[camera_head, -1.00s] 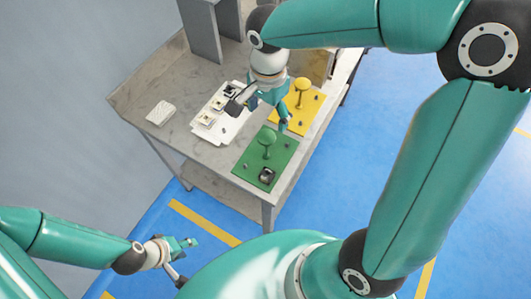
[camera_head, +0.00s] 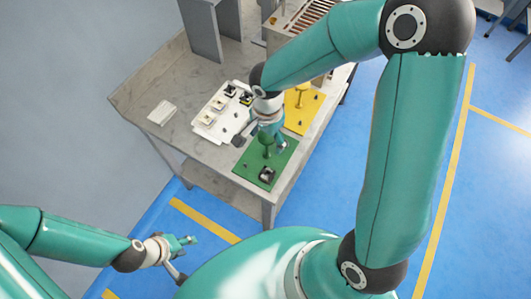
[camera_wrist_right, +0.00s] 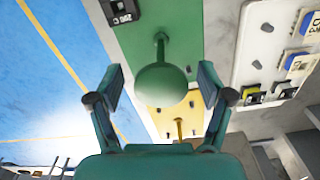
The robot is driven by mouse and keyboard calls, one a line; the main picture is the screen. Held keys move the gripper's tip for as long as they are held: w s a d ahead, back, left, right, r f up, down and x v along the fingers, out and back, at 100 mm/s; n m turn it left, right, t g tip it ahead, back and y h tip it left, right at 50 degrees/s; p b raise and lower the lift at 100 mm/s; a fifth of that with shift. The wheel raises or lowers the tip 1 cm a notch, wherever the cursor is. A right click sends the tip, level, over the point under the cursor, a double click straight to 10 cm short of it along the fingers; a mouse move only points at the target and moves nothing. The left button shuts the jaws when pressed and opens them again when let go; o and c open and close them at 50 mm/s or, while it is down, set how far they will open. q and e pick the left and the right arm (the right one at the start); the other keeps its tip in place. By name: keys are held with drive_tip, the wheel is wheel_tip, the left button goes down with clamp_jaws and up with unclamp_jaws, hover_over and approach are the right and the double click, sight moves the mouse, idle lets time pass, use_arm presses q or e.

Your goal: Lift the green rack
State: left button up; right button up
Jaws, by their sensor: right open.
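The green rack (camera_head: 284,165) lies flat on the bench at its near end, with a dark part on its front corner. Its green mushroom-shaped handle (camera_wrist_right: 162,84) stands upright, and my right gripper partly hides it in the head view. My right gripper (camera_head: 260,144) is over the rack. In the right wrist view the right gripper (camera_wrist_right: 160,86) is open, with one finger on each side of the handle's knob and visible gaps. My left gripper (camera_head: 185,258) is open and empty, low at the left, away from the bench.
A yellow rack (camera_head: 312,108) with a similar handle stands just behind the green one. A white tray (camera_head: 207,130) with several small parts lies to the left. A white ridged block (camera_head: 161,112) lies near the bench's left edge. Blue floor is clear right of the bench.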

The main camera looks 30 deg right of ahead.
clamp_jaws()
idle(0.3)
drive_tip(key=shift+r, duration=0.1)
